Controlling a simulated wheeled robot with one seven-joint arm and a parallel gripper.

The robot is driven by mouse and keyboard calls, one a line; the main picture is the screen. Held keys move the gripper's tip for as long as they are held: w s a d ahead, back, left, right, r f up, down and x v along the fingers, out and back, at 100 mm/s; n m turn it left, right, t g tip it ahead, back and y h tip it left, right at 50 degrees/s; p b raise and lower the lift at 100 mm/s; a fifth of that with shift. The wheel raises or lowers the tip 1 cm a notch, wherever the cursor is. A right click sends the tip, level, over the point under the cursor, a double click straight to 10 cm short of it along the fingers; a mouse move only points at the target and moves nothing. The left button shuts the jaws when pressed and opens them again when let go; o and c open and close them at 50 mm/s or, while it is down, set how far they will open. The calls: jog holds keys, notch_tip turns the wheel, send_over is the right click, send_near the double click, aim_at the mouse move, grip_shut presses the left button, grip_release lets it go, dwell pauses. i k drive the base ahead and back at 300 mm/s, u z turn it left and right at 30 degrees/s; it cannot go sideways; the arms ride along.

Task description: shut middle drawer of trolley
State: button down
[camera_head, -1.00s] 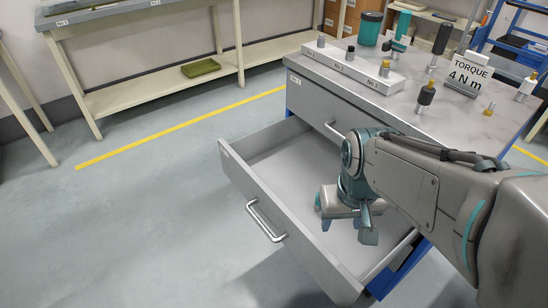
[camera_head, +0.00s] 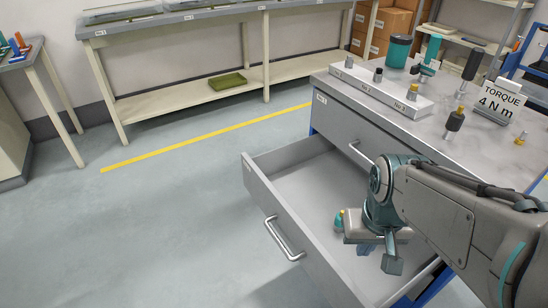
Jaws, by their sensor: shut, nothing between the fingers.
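My arm hides the drawer's right rear part and the trolley's lower front.
On the trolley top stand a block with several knobs (camera_head: 385,92), a teal cup (camera_head: 398,50), a torque sign (camera_head: 499,100) and tools. A workbench (camera_head: 190,98) with a green tray (camera_head: 228,81) runs along the wall. The floor left of the drawer is clear.

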aim_at(300, 187)
jog(key=k, duration=1)
jog(key=u, duration=1.55)
jog(key=i, duration=1.15)
jog(key=z, duration=1.65)
